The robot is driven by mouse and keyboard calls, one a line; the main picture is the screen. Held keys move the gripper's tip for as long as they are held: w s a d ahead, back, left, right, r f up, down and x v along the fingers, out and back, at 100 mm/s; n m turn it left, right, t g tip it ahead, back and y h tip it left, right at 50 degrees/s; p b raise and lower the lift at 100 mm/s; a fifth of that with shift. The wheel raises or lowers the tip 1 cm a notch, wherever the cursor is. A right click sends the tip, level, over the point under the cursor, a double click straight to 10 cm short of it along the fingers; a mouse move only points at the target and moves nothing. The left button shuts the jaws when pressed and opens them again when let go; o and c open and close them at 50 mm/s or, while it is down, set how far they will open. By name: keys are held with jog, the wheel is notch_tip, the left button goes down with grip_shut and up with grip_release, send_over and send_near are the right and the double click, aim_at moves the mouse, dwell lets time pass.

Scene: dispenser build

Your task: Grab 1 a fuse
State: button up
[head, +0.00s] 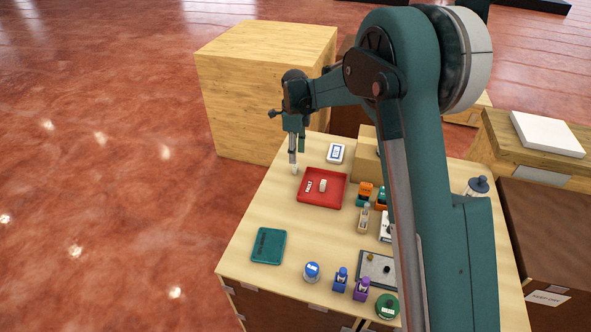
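No thing in the head view is clearly marked as a fuse. A small pale piece (323,185) lies in the red tray (336,201); at this size I cannot tell whether it is a fuse. My gripper (294,166) points down at the tray's upper left corner, near the table's left edge. Its tip area looks pale, and I cannot tell whether it holds anything. The gap between the fingers is too small to read. My arm hides part of the table's right side.
The wooden table (265,210) carries a teal pad (268,246), a blue-topped jar (312,271), a blue item (340,279), a purple item (361,289), a green round item (386,306), orange-topped items (365,190) and a white device (335,153). A large wooden box (255,95) stands behind.

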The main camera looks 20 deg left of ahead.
aim_at(294, 166)
jog(key=shift+f, duration=1.3)
jog(key=shift+a+f+p, duration=0.15)
jog(key=shift+f+p, duration=0.2)
jog(key=shift+f, duration=2.25)
jog(key=c, duration=0.8)
